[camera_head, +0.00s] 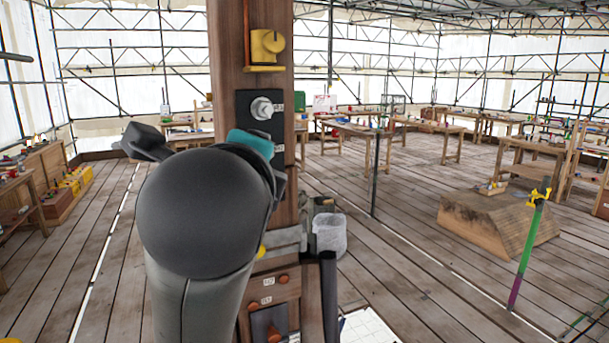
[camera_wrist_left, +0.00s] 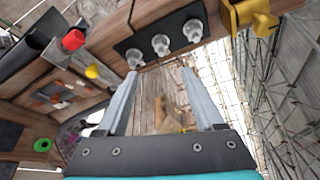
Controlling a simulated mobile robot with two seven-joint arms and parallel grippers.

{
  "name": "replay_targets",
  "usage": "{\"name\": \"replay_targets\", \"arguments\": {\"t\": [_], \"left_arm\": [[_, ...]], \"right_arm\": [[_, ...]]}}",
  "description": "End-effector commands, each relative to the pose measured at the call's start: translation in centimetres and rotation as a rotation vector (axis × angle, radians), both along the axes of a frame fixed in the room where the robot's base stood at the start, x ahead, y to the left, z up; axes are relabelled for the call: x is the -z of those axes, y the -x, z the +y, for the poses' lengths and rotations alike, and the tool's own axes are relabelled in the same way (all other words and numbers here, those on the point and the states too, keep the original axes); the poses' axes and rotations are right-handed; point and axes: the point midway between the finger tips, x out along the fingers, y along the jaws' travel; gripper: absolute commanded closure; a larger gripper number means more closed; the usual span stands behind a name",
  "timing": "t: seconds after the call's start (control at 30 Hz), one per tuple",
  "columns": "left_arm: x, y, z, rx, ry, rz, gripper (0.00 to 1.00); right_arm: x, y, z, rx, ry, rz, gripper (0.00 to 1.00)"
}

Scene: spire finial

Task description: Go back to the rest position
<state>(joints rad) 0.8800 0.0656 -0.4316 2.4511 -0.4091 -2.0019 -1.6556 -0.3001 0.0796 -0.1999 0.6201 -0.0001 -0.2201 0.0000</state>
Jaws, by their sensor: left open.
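My left arm fills the middle left of the head view and hides most of its own gripper; a teal part of the wrist shows beside the wooden post (camera_head: 225,55). In the left wrist view my left gripper (camera_wrist_left: 160,75) is open, its two grey fingers apart with nothing between them. Past the fingertips is a black plate (camera_wrist_left: 148,50) on the post, bearing several silver knobs (camera_wrist_left: 161,44). The plate also shows in the head view (camera_head: 244,112), partly hidden by my arm. My right gripper is in neither view.
A yellow fitting (camera_head: 264,48) sits on the post above the plate. A pale mesh bin (camera_head: 329,234) is fixed low on its right side. A wooden block (camera_head: 490,222) and a green-purple pole (camera_head: 526,255) stand to the right. Workbenches line the back; plank floor between is mostly clear.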

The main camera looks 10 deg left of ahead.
Motion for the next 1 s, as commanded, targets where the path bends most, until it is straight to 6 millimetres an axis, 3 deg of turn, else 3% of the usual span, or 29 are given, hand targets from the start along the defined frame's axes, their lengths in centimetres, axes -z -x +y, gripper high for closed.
{"name": "replay_targets", "arguments": {"t": [0.17,0.47,0.77,1.0], "left_arm": [[3.9,-0.6,0.2,-0.005,0.108,0.063,0.31],[17.1,0.1,0.5,-0.095,0.507,0.259,0.31],[29.6,5.1,1.0,-0.316,0.901,0.443,0.31],[38.0,11.8,1.4,-0.581,1.180,0.558,0.31]], "right_arm": [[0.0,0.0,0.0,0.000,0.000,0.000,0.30],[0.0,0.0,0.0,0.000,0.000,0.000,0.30],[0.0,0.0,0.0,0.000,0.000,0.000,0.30],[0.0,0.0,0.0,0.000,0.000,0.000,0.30]]}}
